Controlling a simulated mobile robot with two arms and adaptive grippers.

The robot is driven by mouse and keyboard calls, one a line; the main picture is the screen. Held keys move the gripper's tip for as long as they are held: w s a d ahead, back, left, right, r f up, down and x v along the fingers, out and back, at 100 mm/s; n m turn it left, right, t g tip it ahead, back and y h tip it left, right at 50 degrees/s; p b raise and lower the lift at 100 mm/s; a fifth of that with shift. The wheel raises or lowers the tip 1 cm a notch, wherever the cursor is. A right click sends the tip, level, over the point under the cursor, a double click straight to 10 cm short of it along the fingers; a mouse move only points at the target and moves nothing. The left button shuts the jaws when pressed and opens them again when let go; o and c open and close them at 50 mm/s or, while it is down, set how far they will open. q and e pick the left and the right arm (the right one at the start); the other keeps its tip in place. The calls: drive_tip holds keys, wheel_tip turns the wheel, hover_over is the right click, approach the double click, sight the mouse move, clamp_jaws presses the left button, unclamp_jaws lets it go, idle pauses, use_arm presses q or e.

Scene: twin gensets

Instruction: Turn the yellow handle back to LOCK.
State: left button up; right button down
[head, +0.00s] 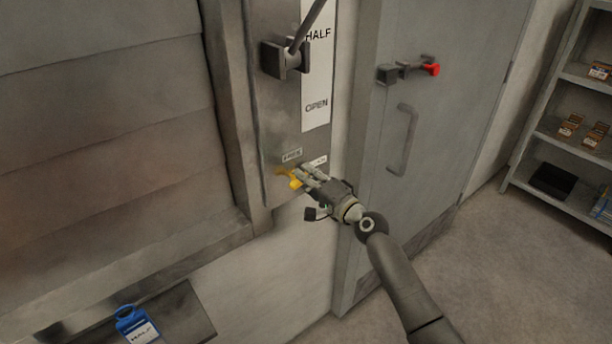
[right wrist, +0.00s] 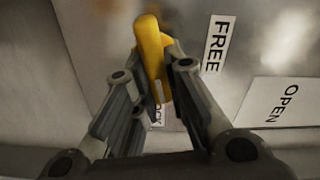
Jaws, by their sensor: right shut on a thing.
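The yellow handle (head: 294,182) is low on the grey metal panel, beneath a FREE label (head: 291,155) and beside a LOCK label (head: 319,160). My right gripper (head: 303,176) is at the handle, reaching in from the lower right. In the right wrist view the yellow handle (right wrist: 152,50) stands between the fingertips of my right gripper (right wrist: 154,60), which are shut on it. There the LOCK label (right wrist: 158,112) is partly hidden behind the handle, and the FREE label (right wrist: 216,45) is clear to the right. My left gripper is not in view.
A dark lever block (head: 285,60) stands higher on the panel beside a HALF and OPEN scale (head: 316,75). A grey door (head: 440,120) with a red-tipped latch (head: 430,69) is to the right. Shelves (head: 560,140) stand far right.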

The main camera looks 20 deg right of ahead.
drive_tip(key=shift+f+m, duration=0.25)
drive_tip(key=shift+m, duration=0.95)
drive_tip(key=c, duration=1.5)
unclamp_jaws()
drive_tip(key=shift+d, duration=0.1)
drive_tip(key=shift+o, duration=0.2)
drive_tip(key=v, duration=1.2)
